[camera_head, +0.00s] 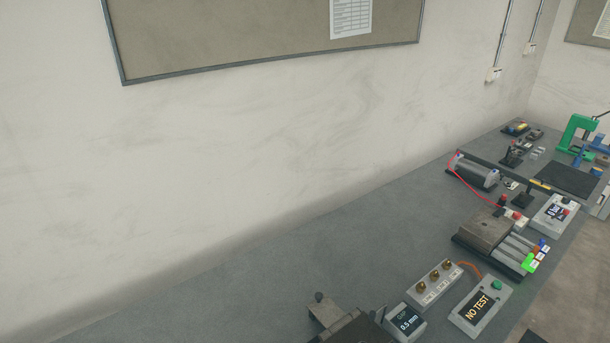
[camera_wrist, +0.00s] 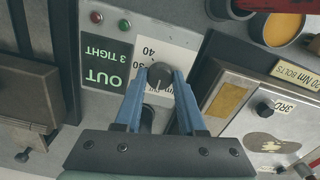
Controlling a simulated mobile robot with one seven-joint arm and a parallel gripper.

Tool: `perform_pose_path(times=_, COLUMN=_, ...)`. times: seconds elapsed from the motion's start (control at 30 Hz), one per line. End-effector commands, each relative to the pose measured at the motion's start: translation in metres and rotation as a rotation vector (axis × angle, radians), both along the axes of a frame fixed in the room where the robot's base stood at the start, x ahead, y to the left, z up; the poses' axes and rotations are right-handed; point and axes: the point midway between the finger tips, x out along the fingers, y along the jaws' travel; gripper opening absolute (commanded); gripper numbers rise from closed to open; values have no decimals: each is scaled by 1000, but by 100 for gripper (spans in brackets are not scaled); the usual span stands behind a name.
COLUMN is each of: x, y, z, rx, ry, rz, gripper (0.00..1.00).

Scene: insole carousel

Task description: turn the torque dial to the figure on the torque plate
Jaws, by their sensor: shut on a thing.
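The torque dial (camera_wrist: 160,76) is a round dark knob with a pale pointer line, seen in the wrist view. My gripper (camera_wrist: 161,82) has its two blue fingers on either side of the knob and is shut on it. The pointer line points down in the picture, towards my gripper's body. The white scale plate (camera_wrist: 178,52) shows 40 and 30 upside down; its lower figures are hidden by the fingers. The torque plate (camera_wrist: 297,73) at the right reads 20 Nm BOLTS. I cannot make out the dial or my gripper in the head view.
Left of the dial, a display (camera_wrist: 103,72) reads OUT, 3 TIGHT, below a red lamp (camera_wrist: 96,17) and a green lamp (camera_wrist: 124,25). A yellow-filled cup (camera_wrist: 283,27) stands upper right. The head view shows a grey bench (camera_head: 330,240) with several devices along it.

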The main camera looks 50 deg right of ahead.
Motion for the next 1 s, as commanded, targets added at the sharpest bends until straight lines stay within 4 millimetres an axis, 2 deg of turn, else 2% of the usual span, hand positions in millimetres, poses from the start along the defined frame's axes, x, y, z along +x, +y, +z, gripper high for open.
perform_pose_path(times=0.27, x=1, y=1, z=1, rx=1, ry=0, rz=-88, gripper=0)
perform_pose_path(times=1.0, x=1, y=0, z=2, rx=1, ry=-1, rz=-652, gripper=0)
